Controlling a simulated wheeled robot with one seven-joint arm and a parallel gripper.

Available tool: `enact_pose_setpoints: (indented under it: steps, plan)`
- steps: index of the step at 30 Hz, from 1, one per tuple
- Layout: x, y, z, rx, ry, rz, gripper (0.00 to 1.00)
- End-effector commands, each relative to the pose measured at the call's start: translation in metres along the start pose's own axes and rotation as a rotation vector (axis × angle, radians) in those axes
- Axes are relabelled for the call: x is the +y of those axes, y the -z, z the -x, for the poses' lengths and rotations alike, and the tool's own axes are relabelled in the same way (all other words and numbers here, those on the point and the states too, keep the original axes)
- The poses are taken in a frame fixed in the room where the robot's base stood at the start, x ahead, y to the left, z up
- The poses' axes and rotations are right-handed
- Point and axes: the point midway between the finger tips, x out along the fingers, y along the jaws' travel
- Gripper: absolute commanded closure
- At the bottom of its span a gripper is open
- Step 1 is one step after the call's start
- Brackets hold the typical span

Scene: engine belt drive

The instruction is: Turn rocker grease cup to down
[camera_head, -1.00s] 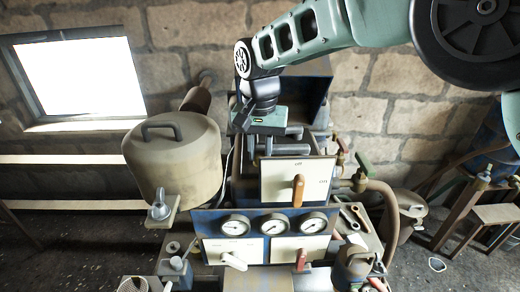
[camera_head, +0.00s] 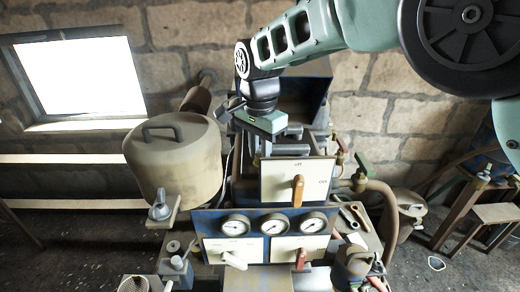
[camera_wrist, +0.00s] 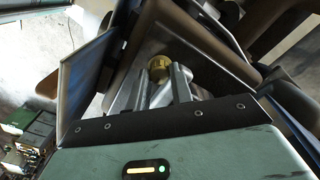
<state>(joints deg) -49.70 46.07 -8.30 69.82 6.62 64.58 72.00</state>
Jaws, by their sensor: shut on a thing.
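The rocker grease cup (camera_wrist: 160,66) is a small brass-yellow round cup between my fingertips in the wrist view. My gripper (camera_wrist: 163,80) is shut on it, with one grey finger on each side. In the head view my gripper (camera_head: 264,148) points down behind the white panel with the orange lever. The cup is hidden there, and which way it is turned cannot be told.
A large tan tank (camera_head: 175,160) stands left of my gripper. The white panel (camera_head: 295,180) and three gauges (camera_head: 274,224) are in front. A dark blue open box (camera_head: 305,95) is close behind. A green-handled valve (camera_head: 363,160) is at right.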

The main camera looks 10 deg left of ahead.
Motion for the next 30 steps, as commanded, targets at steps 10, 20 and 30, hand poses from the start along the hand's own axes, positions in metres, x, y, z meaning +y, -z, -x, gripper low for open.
enact_pose_setpoints:
  steps: [10,20,30]
  plan:
    - [-0.001,0.001,0.002,0.002,0.005,-0.009,1.0]
    - [0.0,0.001,0.001,0.001,0.003,-0.008,0.56]
    - [-0.001,0.001,0.019,0.001,0.005,-0.007,0.56]
